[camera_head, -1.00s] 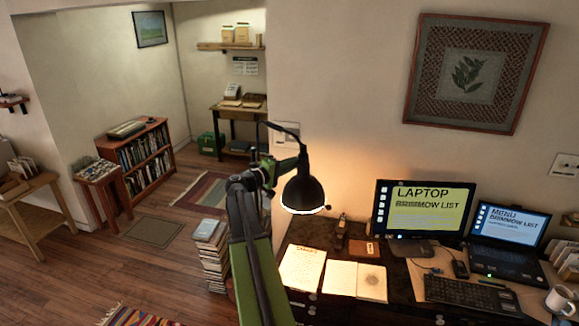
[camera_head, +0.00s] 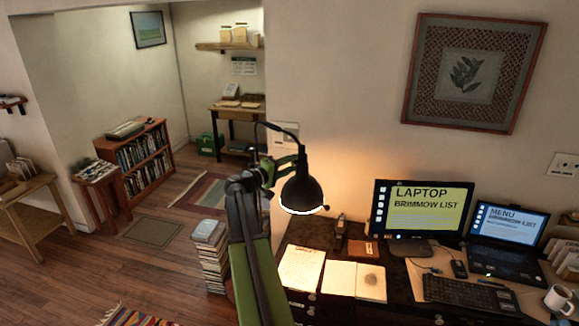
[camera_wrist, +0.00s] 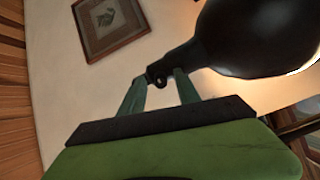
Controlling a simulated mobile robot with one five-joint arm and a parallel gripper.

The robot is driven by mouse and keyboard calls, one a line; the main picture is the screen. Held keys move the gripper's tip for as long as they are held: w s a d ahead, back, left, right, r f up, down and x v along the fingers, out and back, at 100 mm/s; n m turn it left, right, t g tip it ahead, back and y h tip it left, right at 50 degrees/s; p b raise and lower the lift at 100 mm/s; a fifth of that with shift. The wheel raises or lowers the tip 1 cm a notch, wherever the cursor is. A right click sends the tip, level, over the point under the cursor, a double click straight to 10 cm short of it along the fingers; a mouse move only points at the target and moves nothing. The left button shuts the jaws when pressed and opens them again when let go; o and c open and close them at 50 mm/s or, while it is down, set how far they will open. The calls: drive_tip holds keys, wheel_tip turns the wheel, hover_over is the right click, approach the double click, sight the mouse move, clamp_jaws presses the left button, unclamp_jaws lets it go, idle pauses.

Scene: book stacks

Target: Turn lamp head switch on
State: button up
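The black desk lamp head (camera_head: 301,195) hangs on a curved arm above the desk's left end. Its rim is bright and the wall behind it glows. In the wrist view the lamp head (camera_wrist: 260,35) fills the upper right, with a black neck ending in a small ringed piece (camera_wrist: 157,76), seemingly the switch. My gripper (camera_wrist: 162,75) has its two green fingertips apart, one on each side of this piece. Whether they press on it is unclear. In the head view my gripper (camera_head: 284,166) is at the lamp head's upper left, and the switch is hidden there.
A book stack (camera_head: 210,258) stands left of my arm. A bookshelf (camera_head: 145,160) is farther back, with open floor before it.

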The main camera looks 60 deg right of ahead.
drive_tip(key=shift+a, duration=0.2)
drive_tip(key=v, duration=1.7)
drive_tip(key=w+a+f+n+t+y+b, duration=0.1)
drive_tip(key=w+a+f+t+y+b, duration=0.15)
drive_tip(key=a+f+b, duration=0.45)
drive_tip(key=w+a+f+n+t+y+b, duration=0.1)
drive_tip(key=w+a+f+b, duration=0.25)
drive_tip(key=a+f, duration=0.65)
drive_tip(key=w+a+f+n+t+y+b, duration=0.1)
drive_tip(key=w+a+f+t+y+b, duration=0.1)
drive_tip(key=w+a+f+b, duration=0.5)
drive_tip(key=s+a+f+n+y+b, duration=0.1)
drive_tip(key=s+a+f+y, duration=0.2)
drive_tip(key=a+f, duration=0.5)
drive_tip(key=s+a+f+y+b, duration=0.1)
drive_tip(key=s+a+f+y, duration=0.2)
drive_tip(key=a+f, duration=0.5)
drive_tip(key=s+a+f+y, duration=0.1)
drive_tip(key=s+a+y, duration=0.1)
drive_tip(key=a, duration=0.4)
drive_tip(key=s+a+f+n+y, duration=0.1)
drive_tip(key=a+y, duration=0.2)
drive_tip(key=a, duration=0.3)
drive_tip(key=shift+s+f+g+y, duration=0.35)
drive_tip(key=shift+s+f+g, duration=0.05)
drive_tip(key=shift+g, duration=0.05)
